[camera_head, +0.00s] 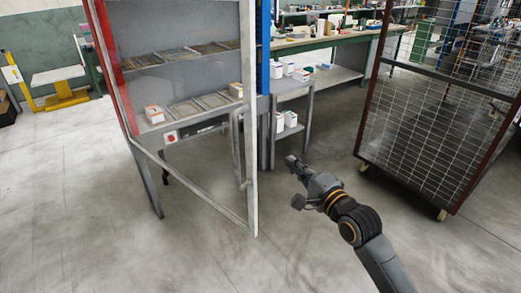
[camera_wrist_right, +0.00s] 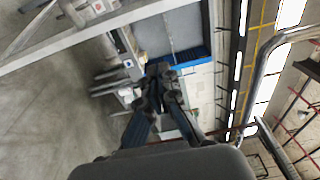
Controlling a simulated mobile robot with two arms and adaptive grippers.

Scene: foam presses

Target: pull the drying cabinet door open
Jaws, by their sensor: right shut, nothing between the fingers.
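The drying cabinet (camera_head: 165,58) stands left of centre in the head view, its shelves holding flat trays and small boxes. Its framed door (camera_head: 249,190) hinges by the red post at the left and stands swung out into the room, clear of the cabinet front. A vertical bar handle (camera_head: 236,150) runs near the door's free edge. My right gripper (camera_head: 291,162) is to the right of that edge, apart from the handle. Its fingers (camera_wrist_right: 160,70) come together in the wrist view with nothing between them. My left gripper is out of view.
A mesh cage cart (camera_head: 430,130) on casters stands at the right. Behind the cabinet is a green workbench (camera_head: 325,41), with a small grey table (camera_head: 291,92) holding white containers in front. The floor (camera_head: 90,220) at front left is clear.

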